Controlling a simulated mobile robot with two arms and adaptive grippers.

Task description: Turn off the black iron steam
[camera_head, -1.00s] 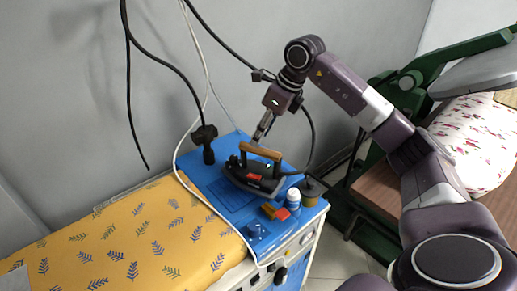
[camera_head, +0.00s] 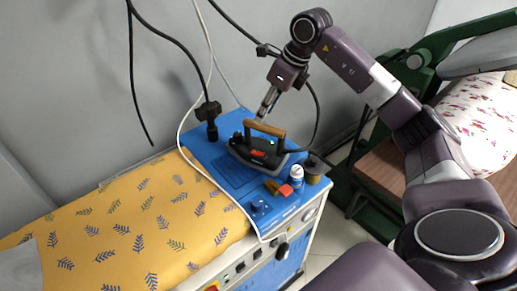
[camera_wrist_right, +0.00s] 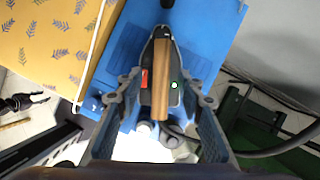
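The black iron (camera_head: 240,151) rests on the blue top of a steam unit. It has a wooden handle (camera_head: 265,128), a red switch (camera_head: 258,154) on its body and a small green spot (camera_head: 271,141) near the handle. In the right wrist view the wooden handle (camera_wrist_right: 160,75) runs lengthwise between my fingers, with the red switch (camera_wrist_right: 144,78) left of it and the green spot (camera_wrist_right: 174,85) right. My right gripper (camera_head: 265,107) is just above the handle; in the wrist view it (camera_wrist_right: 164,88) is open. Contact cannot be told.
The blue top (camera_head: 207,158) also holds a white bottle (camera_head: 296,176), a red block (camera_head: 285,191) and a dark pot (camera_head: 315,168). A yellow patterned ironing board (camera_head: 150,225) extends left. Cables hang at the back. A green press (camera_head: 345,170) stands right.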

